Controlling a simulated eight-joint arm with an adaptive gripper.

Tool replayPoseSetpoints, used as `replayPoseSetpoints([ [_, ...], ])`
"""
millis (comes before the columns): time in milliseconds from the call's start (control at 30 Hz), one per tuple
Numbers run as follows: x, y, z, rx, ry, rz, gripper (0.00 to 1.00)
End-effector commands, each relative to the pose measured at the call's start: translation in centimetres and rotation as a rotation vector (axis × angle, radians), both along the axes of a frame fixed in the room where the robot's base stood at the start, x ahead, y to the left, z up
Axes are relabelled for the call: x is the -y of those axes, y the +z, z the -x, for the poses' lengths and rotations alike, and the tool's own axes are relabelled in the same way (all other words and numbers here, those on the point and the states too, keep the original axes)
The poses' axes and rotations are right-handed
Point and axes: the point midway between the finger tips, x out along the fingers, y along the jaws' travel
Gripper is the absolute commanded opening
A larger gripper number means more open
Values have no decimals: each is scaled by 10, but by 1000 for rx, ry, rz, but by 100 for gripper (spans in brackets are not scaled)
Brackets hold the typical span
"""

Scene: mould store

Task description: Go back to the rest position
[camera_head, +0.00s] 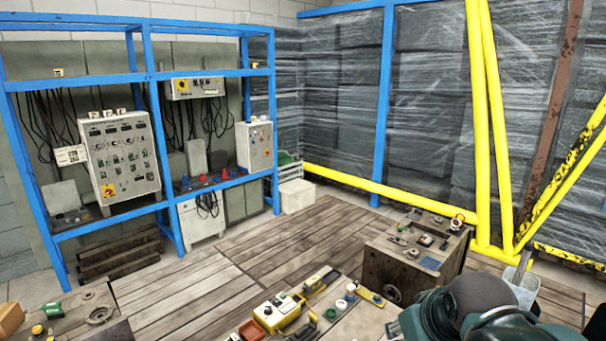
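I cannot make out my gripper or its fingertips in the head view. Dark grey and teal rounded shapes fill the lower right corner, cut off by the bottom edge. I cannot tell whether they are part of my arm. The task names no object, and nothing is seen held.
A blue rack (150,75) with control cabinets (122,160) stands at the left. Yellow posts (478,120) rise before wrapped stacks (430,110) at the right. A wooden block (395,268) bears small parts. A yellow controller (278,312) lies at the front. The plank floor (290,240) between is clear.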

Motion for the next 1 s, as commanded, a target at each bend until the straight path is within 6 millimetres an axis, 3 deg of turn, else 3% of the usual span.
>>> replayPoseSetpoints([
  [200,0,-17,28,32,-87,-57,31],
  [400,0,-26,41,47,-132,-89,31],
  [1000,0,-27,42,51,-141,-96,31],
])
